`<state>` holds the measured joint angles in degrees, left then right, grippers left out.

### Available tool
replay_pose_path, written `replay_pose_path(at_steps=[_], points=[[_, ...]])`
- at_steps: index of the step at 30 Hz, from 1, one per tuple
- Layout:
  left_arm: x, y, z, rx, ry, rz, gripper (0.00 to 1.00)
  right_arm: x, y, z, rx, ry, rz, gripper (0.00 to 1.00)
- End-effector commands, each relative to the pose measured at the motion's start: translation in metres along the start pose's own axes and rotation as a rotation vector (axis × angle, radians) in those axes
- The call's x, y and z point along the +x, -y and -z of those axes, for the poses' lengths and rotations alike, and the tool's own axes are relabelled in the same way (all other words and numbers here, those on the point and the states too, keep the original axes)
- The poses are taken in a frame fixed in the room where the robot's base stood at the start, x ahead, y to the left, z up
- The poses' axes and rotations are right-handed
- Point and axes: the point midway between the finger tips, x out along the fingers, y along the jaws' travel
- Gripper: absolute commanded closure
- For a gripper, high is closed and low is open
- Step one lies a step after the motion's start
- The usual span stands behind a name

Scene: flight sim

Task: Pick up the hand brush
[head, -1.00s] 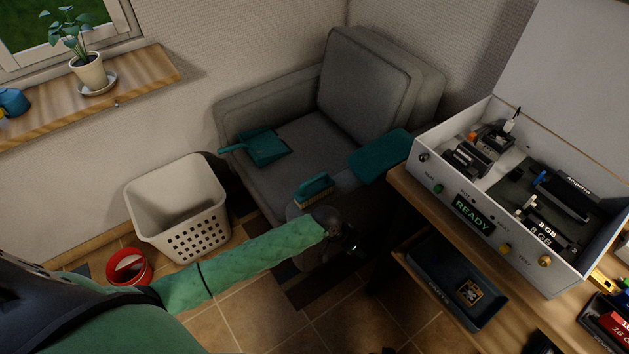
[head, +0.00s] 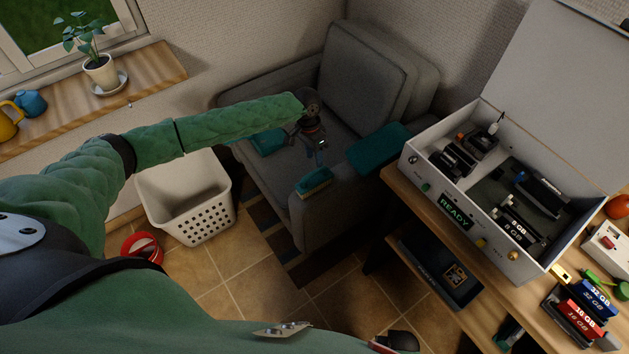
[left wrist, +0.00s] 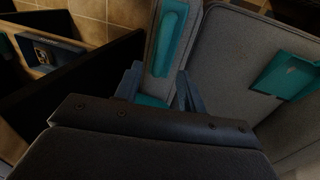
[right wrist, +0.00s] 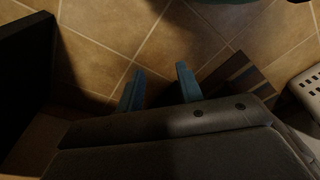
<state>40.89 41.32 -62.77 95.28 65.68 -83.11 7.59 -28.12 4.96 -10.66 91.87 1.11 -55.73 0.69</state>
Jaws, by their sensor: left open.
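The teal-handled hand brush (head: 315,182) lies on the front of the armchair's near arm. My left gripper (head: 319,156) is above the armchair, just behind the brush in the head view. In the left wrist view, the brush (left wrist: 171,38) lies ahead of my left gripper (left wrist: 158,84), whose fingers are apart with nothing gripped. A teal cloth (left wrist: 150,101) on the chair arm shows between these fingers. My right gripper (right wrist: 160,84) is open and empty over the tiled floor.
A teal dustpan (head: 268,142) lies on the seat of the grey armchair (head: 365,75), partly hidden by my left arm. The teal cloth (head: 380,148) covers part of the chair arm. A workbench with a white case (head: 440,200) stands right; a white basket (head: 190,205) stands left.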

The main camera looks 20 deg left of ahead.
Motion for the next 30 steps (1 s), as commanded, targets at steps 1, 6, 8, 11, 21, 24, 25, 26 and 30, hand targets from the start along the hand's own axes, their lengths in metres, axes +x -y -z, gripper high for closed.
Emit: replay_pose_path(at_steps=[1, 6, 8, 11, 21, 24, 25, 26, 30], points=[[0.001, 0.001, 0.000, -0.002, 0.002, 0.000, 0.60, 0.001, 0.000, -0.001, 0.000, 0.000, -0.001, 0.64], [0.017, 0.001, 0.000, -0.001, 0.003, 0.000, 0.60, 0.012, -0.003, -0.004, -0.003, -0.006, -0.005, 0.64], [0.021, 0.001, 0.000, -0.001, 0.002, 0.000, 0.60, 0.016, -0.004, -0.006, -0.003, -0.007, -0.006, 0.64], [0.026, 0.001, -0.001, -0.001, 0.001, 0.000, 0.60, 0.021, -0.006, -0.007, -0.005, -0.011, -0.008, 0.64], [0.054, 0.000, -0.006, -0.002, 0.002, -0.001, 0.60, 0.056, -0.017, -0.026, -0.015, -0.030, -0.024, 0.64], [0.066, 0.000, -0.005, -0.001, 0.002, -0.001, 0.60, 0.065, -0.020, -0.031, -0.018, -0.036, -0.027, 0.64], [0.069, 0.000, -0.005, -0.001, 0.001, -0.001, 0.60, 0.066, -0.020, -0.032, -0.018, -0.038, -0.028, 0.64], [0.070, 0.000, -0.005, -0.001, 0.001, 0.000, 0.60, 0.068, -0.021, -0.033, -0.019, -0.039, -0.028, 0.64], [0.076, 0.001, -0.006, -0.001, 0.001, 0.001, 0.60, 0.072, -0.022, -0.034, -0.020, -0.043, -0.030, 0.64]])
